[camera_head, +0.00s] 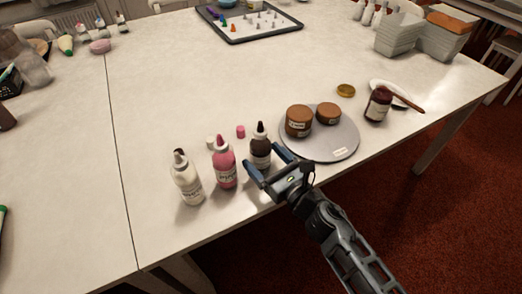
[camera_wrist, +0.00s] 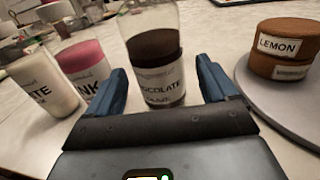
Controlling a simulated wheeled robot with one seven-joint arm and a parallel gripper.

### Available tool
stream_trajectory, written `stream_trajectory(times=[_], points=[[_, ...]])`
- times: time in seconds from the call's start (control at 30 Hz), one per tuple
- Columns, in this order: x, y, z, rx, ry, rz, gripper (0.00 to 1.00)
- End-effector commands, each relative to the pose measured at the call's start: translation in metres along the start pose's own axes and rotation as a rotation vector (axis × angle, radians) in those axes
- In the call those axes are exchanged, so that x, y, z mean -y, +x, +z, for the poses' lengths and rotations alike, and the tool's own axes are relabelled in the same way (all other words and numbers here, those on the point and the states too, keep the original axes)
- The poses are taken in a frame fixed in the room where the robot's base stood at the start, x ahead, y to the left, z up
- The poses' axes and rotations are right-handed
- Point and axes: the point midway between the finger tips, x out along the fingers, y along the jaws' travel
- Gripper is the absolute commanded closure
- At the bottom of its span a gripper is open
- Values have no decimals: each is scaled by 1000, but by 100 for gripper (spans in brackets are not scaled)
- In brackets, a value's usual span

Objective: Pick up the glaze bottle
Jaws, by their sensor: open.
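Three glaze bottles stand upright in a row near the table's front edge: a white one (camera_head: 187,180), a pink one (camera_head: 224,165) and a dark brown chocolate one (camera_head: 260,146). In the wrist view the chocolate bottle (camera_wrist: 158,75) stands between the blue fingers, its label reading partly "OCOLATE". The pink bottle (camera_wrist: 84,66) and white bottle (camera_wrist: 42,84) are left of the fingers there. My gripper (camera_head: 264,157) is open, low at the near side of the chocolate bottle, and has no grip on it. I cannot tell whether the fingers touch it.
A dark jar (camera_head: 377,104) and a spoon on a white dish lie farther right. A pink cap (camera_head: 241,131) lies behind the bottles. The table's middle is clear.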

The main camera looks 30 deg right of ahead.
Motion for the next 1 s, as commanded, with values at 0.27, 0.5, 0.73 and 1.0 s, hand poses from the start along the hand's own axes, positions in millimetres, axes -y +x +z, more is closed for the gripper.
stream_trajectory(times=[0.27,0.5,0.73,1.0], points=[[0,36,0,1,2,0,14],[0,39,-2,0,1,0,14],[0,39,-2,0,2,0,30],[0,39,-1,2,2,0,52]])
